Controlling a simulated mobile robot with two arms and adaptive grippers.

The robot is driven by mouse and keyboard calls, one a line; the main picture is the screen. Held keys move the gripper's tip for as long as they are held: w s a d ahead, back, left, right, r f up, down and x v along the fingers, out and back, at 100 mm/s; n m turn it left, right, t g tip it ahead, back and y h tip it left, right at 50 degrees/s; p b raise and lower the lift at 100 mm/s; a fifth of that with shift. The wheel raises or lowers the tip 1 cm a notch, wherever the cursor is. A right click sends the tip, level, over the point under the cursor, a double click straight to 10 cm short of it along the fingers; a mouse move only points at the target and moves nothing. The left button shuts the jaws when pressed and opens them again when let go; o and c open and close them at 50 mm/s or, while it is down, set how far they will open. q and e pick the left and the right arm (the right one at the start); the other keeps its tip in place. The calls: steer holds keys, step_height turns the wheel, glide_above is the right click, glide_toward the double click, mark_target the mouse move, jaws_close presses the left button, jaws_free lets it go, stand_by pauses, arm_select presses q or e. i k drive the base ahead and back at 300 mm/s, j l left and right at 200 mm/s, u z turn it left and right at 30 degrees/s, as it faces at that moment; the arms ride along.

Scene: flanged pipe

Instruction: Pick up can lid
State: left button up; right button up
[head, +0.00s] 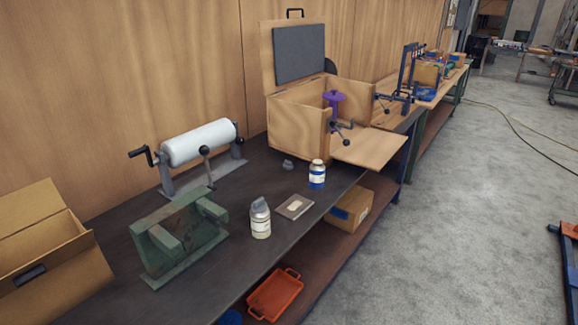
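No flat can lid can be clearly made out. A pale can or jar (261,227) stands upright near the front edge of the dark workbench (225,268). A grey, pointed, crumpled-looking piece (260,205) sits on its top; I cannot tell whether it is a lid or a cloth. A white bottle with a blue label (317,175) stands upright behind it to the right, with a pale top. A small grey lump (287,165) lies on the bench behind them. Neither of my grippers is in view.
A flat square item (294,206) lies between can and bottle. A green metal fixture (180,235), a white roll on a stand (198,143) and an open wooden box (298,130) crowd the bench. An orange tray (274,294) is below. Grey floor at right is mostly clear.

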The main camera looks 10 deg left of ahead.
mark_target(288, 164)
steer(key=i+u, duration=0.1)
steer(key=u, duration=0.4)
steer(key=i+l+u, duration=0.15)
steer(key=l, duration=0.15)
steer(key=i+l+u, duration=0.35)
steer(key=l, duration=0.3)
steer(key=l+u, duration=0.15)
steer(key=l, duration=0.2)
steer(key=i+l+u, duration=0.2)
steer(key=l, duration=0.15)
